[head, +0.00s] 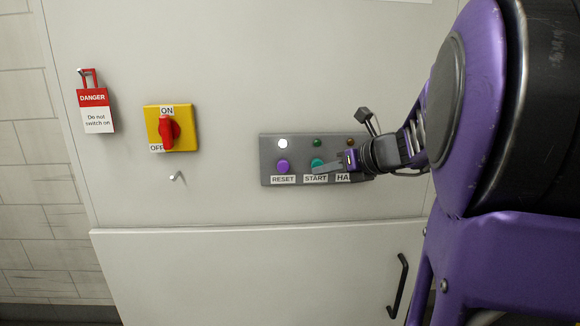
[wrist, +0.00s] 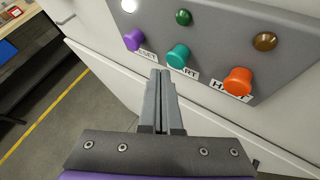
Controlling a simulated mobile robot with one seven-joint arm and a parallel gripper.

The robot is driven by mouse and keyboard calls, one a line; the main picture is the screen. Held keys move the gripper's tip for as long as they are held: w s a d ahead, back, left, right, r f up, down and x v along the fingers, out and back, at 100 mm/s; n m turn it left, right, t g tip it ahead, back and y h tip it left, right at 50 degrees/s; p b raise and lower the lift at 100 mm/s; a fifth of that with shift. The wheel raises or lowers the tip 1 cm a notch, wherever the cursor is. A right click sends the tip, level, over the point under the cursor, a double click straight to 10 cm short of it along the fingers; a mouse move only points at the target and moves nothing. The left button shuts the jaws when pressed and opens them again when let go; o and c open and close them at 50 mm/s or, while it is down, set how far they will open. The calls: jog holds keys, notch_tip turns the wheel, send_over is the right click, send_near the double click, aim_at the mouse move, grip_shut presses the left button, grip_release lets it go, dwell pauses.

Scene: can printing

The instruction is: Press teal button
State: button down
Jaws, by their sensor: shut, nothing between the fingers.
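The teal button (head: 317,163) sits above the START label on a grey control panel (head: 266,153), between the purple and orange buttons. In the wrist view the teal button (wrist: 178,55) stands out whole, just beyond my fingertips. My gripper (head: 318,170) is shut and empty, its tips close to the teal button and overlapping its lower part in the head view. In the wrist view the tips of my gripper (wrist: 162,72) point just left of and below the button. I cannot tell whether they touch it.
A purple RESET button (wrist: 134,39) is left of it and an orange button (wrist: 238,81) right. The white lamp (head: 283,143) is lit. A red and yellow rotary switch (head: 170,130), a danger tag (head: 95,112) and a black handle (head: 398,286) are on the cabinet.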

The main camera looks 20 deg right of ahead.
jog(key=shift+w+d, duration=0.15)
jog(key=shift+w, duration=0.25)
jog(key=shift+w+d+p, duration=0.2)
jog(key=shift+w+p, duration=0.4)
jog(key=shift+w, duration=0.2)
dwell(0.9)
jog(key=shift+s, duration=0.15)
jog(key=shift+s+a, duration=0.2)
jog(key=shift+s, duration=0.35)
jog(key=shift+s+a, duration=0.15)
jog(key=shift+s, duration=0.35)
jog(key=shift+s, duration=0.1)
jog(key=shift+s+a, duration=0.2)
jog(key=shift+s, duration=0.6)
jog(key=shift+s+a, duration=0.25)
jog(key=shift+s, duration=0.5)
jog(key=shift+s+a, duration=0.2)
jog(key=shift+s, duration=0.6)
jog(key=shift+w, duration=0.1)
